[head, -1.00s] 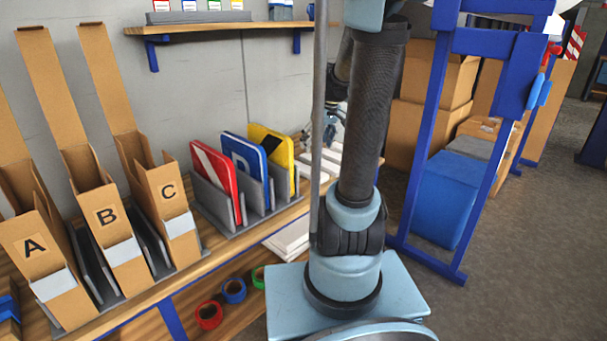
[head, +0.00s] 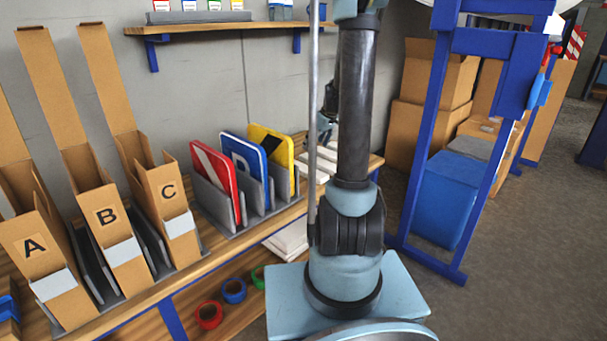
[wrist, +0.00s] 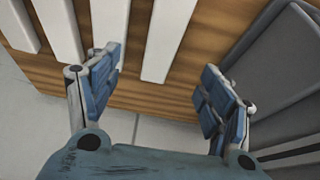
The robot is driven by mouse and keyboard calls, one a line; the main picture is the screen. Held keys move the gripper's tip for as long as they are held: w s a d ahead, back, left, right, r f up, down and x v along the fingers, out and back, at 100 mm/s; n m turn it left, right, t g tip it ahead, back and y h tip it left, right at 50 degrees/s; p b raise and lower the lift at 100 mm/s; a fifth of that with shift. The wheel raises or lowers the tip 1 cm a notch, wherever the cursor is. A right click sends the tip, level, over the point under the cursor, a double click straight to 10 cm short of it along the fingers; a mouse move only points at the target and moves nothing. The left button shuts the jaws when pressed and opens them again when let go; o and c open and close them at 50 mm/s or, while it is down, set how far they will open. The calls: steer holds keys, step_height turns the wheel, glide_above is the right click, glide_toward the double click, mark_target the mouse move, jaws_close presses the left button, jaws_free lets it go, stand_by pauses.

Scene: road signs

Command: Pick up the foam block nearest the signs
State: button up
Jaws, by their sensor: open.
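In the wrist view, several long white foam blocks lie side by side on the wooden bench top. The rightmost white block (wrist: 169,38) is the one closest to the grey rack (wrist: 290,75). My gripper (wrist: 160,88) is open and empty, with its blue-padded fingers spread apart. The near end of that rightmost block shows between and ahead of the fingers. In the head view, the red, blue and yellow signs (head: 246,165) stand in the grey rack. Some white blocks (head: 319,166) show to their right, partly hidden by my arm. My gripper is mostly hidden there.
Cardboard boxes A, B and C (head: 110,220) stand at the left of the bench. Tape rolls (head: 233,290) and white flat pieces (head: 288,239) sit on the lower shelf. A blue frame (head: 440,130) stands right of my arm. Open floor lies further right.

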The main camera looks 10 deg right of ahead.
glide_above(305, 168)
steer(key=s+d, duration=0.2)
step_height(305, 168, down, 7)
steer(key=shift+r, duration=0.1)
steer(key=shift+a+x, duration=0.2)
steer(key=shift+x, duration=2.9)
steer(key=shift+c, duration=0.3)
steer(key=c, duration=0.8)
